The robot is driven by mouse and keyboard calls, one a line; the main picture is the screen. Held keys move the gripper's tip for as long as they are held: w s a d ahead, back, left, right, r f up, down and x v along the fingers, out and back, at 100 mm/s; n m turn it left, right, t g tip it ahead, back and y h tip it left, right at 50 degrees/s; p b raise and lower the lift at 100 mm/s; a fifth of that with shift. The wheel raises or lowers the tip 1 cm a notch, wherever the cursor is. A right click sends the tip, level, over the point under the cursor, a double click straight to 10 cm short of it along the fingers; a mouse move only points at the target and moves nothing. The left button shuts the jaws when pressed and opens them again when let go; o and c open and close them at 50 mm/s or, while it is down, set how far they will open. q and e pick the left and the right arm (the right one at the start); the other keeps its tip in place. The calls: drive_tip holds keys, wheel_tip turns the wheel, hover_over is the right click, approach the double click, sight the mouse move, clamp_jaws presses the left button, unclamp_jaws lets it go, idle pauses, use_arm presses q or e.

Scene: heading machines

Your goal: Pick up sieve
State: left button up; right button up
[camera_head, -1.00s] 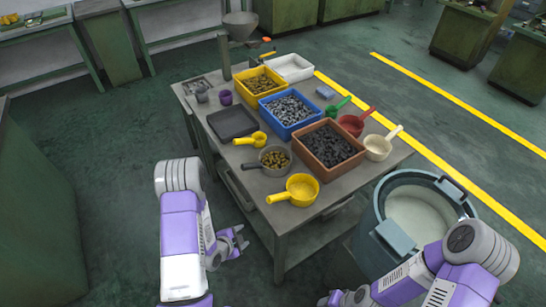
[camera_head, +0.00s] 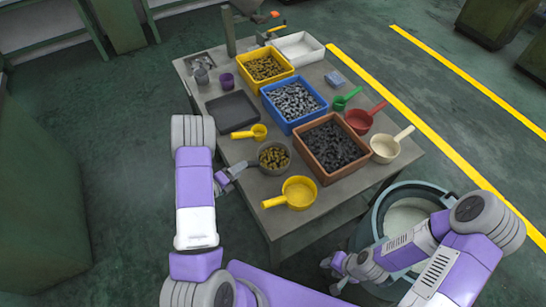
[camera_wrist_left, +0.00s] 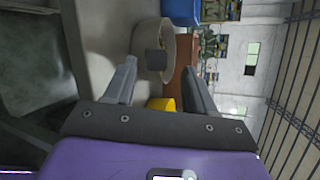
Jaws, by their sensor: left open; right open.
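The sieve (camera_head: 274,155) is a grey round pan with brass-coloured parts in it. It sits on the grey table near its left front edge, with its handle toward my left gripper (camera_head: 230,176). My left gripper is open at the table edge by the handle end. In the left wrist view the sieve (camera_wrist_left: 140,40) lies ahead, its handle (camera_wrist_left: 156,60) pointing back between the two open fingers (camera_wrist_left: 160,88). The fingers appear apart from the handle. My right gripper (camera_head: 340,268) is open and empty, low beside the table's front right.
On the table (camera_head: 240,190) stand a yellow scoop (camera_head: 299,193), a smaller yellow scoop (camera_head: 258,131), a black tray (camera_head: 232,111), a brown bin (camera_head: 355,171), a blue bin (camera_head: 283,123) and a cream scoop (camera_head: 385,148). A large barrel (camera_head: 378,205) stands at the right.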

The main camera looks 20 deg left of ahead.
use_arm(q)
drive_tip(key=x, duration=0.5)
drive_tip(key=shift+w+a+f, duration=0.1)
drive_tip(key=shift+a+f, duration=0.05)
drive_tip(key=shift+a, duration=0.1)
drive_tip(key=shift+c, duration=0.5)
clamp_jaws()
